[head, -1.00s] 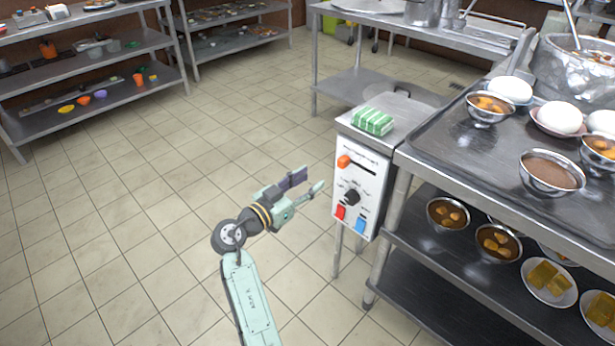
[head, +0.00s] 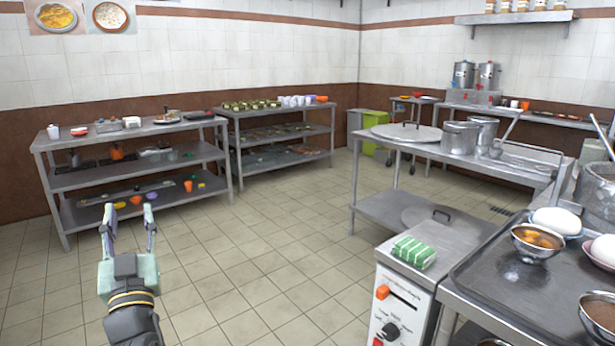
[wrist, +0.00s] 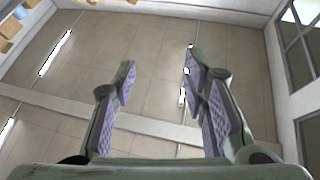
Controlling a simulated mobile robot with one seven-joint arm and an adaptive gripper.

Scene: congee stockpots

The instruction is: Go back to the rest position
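My gripper (head: 129,222) is in the lower left of the head view, raised above the tiled floor with its fingers pointing up. Its two fingers are spread apart with nothing between them. In the wrist view my gripper (wrist: 158,95) also shows open and empty, facing the ceiling (wrist: 150,50) with its light strips. It touches nothing; the shelves behind it are well beyond it.
A control box (head: 402,305) with a green-striped packet (head: 414,252) on top stands at the lower right. Beside it is a counter (head: 490,270) with bowls. Steel shelves (head: 130,179) stand at the back left. The middle floor (head: 270,260) is clear.

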